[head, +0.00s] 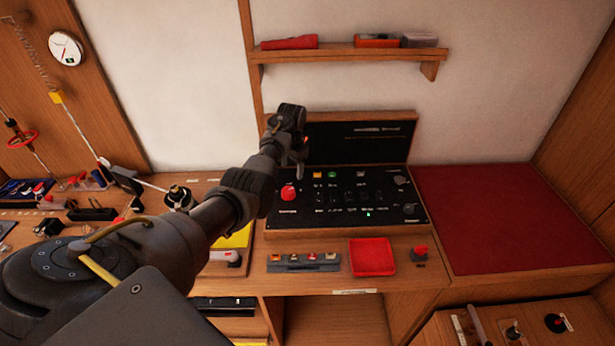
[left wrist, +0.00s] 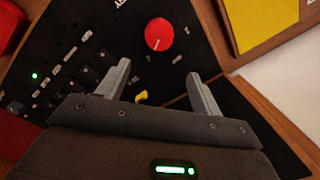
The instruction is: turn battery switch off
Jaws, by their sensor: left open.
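A round red knob (head: 288,192) stands at the left of the black control panel (head: 337,222); its label is too small to read. In the left wrist view the red knob (left wrist: 158,34) shows a short white mark and lies ahead of the fingertips, between their lines. My left gripper (head: 299,158) hangs over the back left of the panel, above and apart from the knob. In its own view the left gripper (left wrist: 160,70) is open, with nothing between its two grey fingers. My right gripper is not in view.
The panel's raised black lid (head: 362,142) stands behind the gripper. Small switches and a dial (head: 410,209) fill the panel. In front lie a red tray (head: 372,257) and another red knob (head: 420,252). A shelf (head: 345,54) hangs above. The red mat (head: 500,220) is clear.

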